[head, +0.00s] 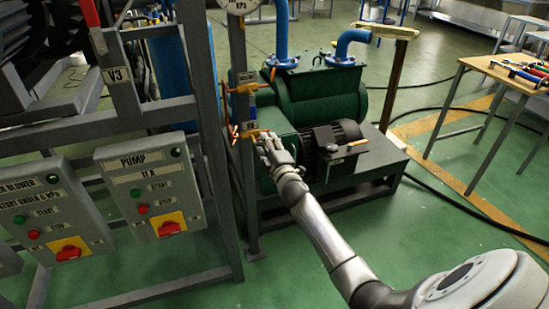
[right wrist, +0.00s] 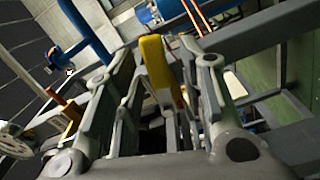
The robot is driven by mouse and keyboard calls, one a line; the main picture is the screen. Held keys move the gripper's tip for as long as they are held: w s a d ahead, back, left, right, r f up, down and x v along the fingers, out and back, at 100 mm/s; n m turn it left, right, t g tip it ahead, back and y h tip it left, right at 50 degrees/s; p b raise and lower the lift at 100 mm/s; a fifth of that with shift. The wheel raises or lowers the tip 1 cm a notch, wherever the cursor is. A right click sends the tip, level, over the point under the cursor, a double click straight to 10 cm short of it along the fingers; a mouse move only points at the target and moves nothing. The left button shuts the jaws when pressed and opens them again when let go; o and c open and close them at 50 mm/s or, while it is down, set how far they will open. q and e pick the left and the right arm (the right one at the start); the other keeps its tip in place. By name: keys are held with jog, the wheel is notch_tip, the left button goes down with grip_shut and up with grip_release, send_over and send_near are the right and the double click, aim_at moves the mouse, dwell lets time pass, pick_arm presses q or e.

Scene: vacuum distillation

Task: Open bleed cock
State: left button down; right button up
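A small yellow lever handle (right wrist: 155,70), likely the bleed cock's, stands between the fingers of my right gripper (right wrist: 165,85) in the right wrist view. The fingers lie on either side of it and look apart, with a gap at least on the left. In the head view, my right gripper (head: 266,142) is at the grey post beside the green pump, by a small tag (head: 250,125). It covers most of the handle there. The cock's body is hard to make out. My left gripper is not in view.
The green pump with its motor (head: 330,140) stands right of the post. Control boxes marked PUMP (head: 150,185) and BLOWER (head: 45,215) hang on the frame at left. A gauge (head: 240,5) is above. A tool table (head: 510,70) stands at right. Cables cross the floor.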

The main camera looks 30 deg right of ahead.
jog(key=v, duration=1.1)
dwell(0.3)
